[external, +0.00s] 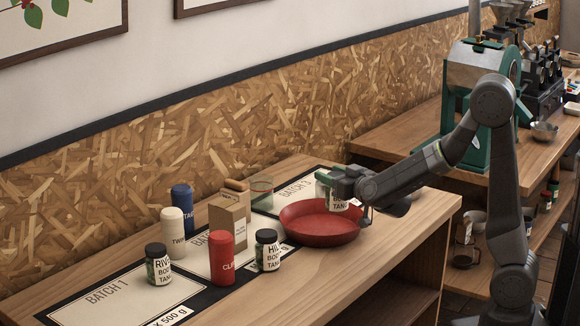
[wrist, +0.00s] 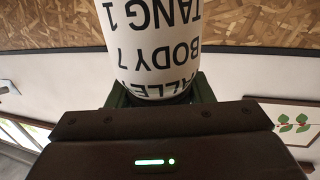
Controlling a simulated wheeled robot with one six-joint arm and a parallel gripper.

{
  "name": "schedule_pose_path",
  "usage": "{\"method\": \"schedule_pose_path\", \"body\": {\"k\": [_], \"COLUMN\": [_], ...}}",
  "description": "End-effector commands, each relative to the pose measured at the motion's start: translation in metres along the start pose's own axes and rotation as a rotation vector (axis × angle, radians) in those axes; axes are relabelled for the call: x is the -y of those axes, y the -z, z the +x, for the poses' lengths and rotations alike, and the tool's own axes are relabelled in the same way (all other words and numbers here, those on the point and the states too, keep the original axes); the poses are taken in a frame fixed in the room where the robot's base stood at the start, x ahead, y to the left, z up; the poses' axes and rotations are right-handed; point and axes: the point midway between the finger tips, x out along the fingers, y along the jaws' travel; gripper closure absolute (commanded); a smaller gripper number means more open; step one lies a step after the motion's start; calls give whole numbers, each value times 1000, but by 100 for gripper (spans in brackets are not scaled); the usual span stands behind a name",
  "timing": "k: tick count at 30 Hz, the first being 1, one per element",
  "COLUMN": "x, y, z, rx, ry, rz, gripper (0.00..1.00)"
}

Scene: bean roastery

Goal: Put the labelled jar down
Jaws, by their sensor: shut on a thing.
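The labelled jar (external: 337,203) has a white label; in the wrist view the jar (wrist: 150,50) fills the top middle, its label upside down with "BODY 7" and "TANG 1" readable. My gripper (external: 345,188) is shut on it, with green finger parts on both sides of it in the wrist view (wrist: 152,98). In the external view the jar overlaps the far right part of a red bowl (external: 315,228). I cannot tell if it touches anything below. The gripper hides part of the jar.
Two similar jars, one left (external: 159,265) and one nearer the bowl (external: 267,251), stand on the batch mat (external: 75,302).

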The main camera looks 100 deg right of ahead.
Motion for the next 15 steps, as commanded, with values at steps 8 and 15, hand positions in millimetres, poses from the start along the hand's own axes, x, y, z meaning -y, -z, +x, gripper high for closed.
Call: {"method": "schedule_pose_path", "body": {"k": [8,15], "x": [1,1], "y": [-40,-65], "z": [0,0], "rx": [1,3], "ry": [0,1], "rz": [-1,-2], "gripper": [82,82]}}
